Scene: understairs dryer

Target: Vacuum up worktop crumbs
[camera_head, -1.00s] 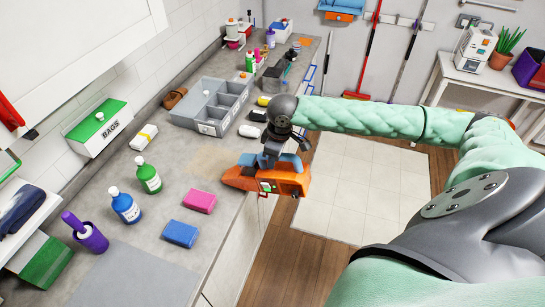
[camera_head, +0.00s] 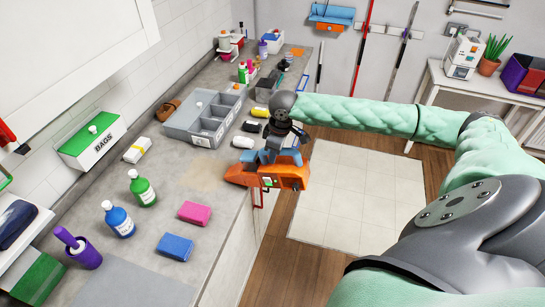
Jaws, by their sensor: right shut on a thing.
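My right gripper (camera_head: 285,151) is shut on an orange handheld vacuum (camera_head: 268,175) with a blue-grey top. It holds the vacuum at the front edge of the grey worktop (camera_head: 150,230), with the nozzle pointing left over the counter. A tan patch of crumbs (camera_head: 203,176) lies on the worktop just left of the nozzle. I cannot tell whether the vacuum touches the worktop. My left gripper is not in view.
A pink sponge (camera_head: 194,213), a blue sponge (camera_head: 175,247), a green bottle (camera_head: 142,188) and a blue bottle (camera_head: 118,220) stand near the crumbs. A grey divided tray (camera_head: 204,119) sits behind.

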